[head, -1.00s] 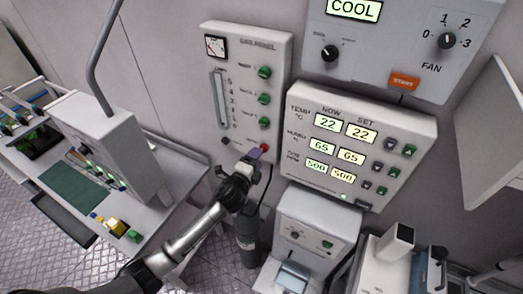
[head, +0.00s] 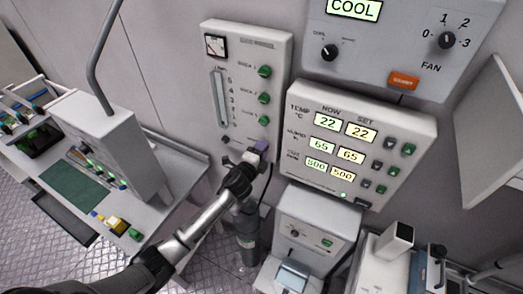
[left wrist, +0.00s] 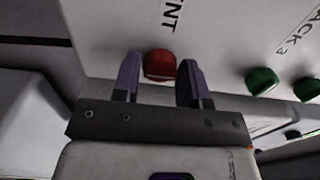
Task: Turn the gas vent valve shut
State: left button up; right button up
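The grey gas panel (head: 242,85) hangs on the wall with a dial, a flow tube and a column of green knobs (head: 264,98). The red vent valve knob (left wrist: 160,65) shows in the left wrist view, below lettering ending in "NT". In the head view it is hidden behind my left gripper (head: 260,150), which is at the panel's lower right. In the left wrist view my left gripper (left wrist: 160,75) is open, with one purple finger on each side of the red knob. The gaps are narrow; I cannot tell whether a finger touches it. My right gripper is not in view.
Green knobs (left wrist: 262,80) sit to the right of the red knob in the left wrist view. A climate display panel (head: 350,150) is close on the right. A white bench device (head: 310,235) stands below, and a bench (head: 180,165) with instruments is at left.

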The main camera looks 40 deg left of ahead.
pick_arm(q)
jog(key=c, duration=0.5)
jog(key=shift+n, duration=0.3)
jog(key=shift+c, duration=0.2)
jog(key=shift+n+p, duration=1.45)
jog(key=shift+n, duration=7.15)
jog(key=o, duration=0.9)
